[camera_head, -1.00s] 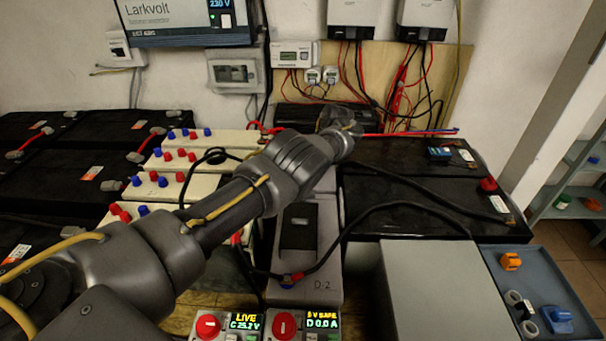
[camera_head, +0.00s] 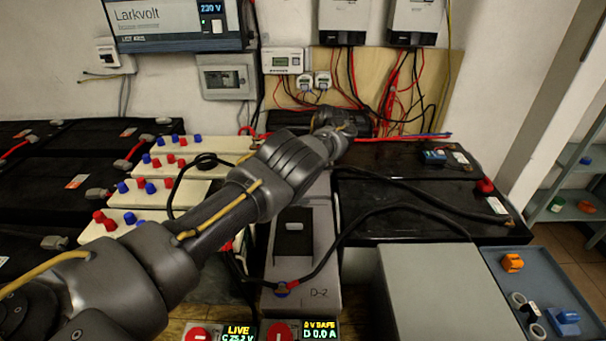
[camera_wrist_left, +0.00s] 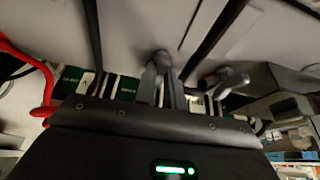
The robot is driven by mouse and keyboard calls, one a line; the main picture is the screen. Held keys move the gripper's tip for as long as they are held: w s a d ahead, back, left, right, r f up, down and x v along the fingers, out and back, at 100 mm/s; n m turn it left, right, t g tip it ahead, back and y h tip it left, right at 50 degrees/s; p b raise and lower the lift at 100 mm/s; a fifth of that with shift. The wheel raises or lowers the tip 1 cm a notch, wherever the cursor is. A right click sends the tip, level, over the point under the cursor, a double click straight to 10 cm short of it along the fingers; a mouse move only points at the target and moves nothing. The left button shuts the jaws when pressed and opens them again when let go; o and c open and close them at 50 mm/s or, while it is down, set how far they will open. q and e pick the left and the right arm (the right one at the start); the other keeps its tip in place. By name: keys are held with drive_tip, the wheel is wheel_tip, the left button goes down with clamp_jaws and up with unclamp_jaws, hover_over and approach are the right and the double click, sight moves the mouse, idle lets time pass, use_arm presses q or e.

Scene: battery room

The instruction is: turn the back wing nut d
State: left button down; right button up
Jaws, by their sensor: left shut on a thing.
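The arm and wrist hide the back wing nut d in the head view. In the left wrist view, my left gripper (camera_wrist_left: 163,82) is shut on a small grey piece, seemingly the wing nut; its shape and angle are unclear. My right gripper is not in view.
Black cables (camera_head: 380,207) run right from the battery over a black battery (camera_head: 400,208). Cream batteries (camera_head: 150,190) with red and blue caps stand left. A grey box (camera_head: 440,290) and blue tray (camera_head: 500,265) are front right. A display (camera_head: 320,330) reads D 0.0 A.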

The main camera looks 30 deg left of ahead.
use_arm(q)
drive_tip(key=shift+d+r, duration=0.15)
drive_tip(key=c, duration=1.5)
unclamp_jaws()
drive_tip(key=shift+r, duration=0.1)
drive_tip(key=v, duration=1)
drive_tip(key=shift+w+r, duration=0.1)
drive_tip(key=shift+r, duration=0.2)
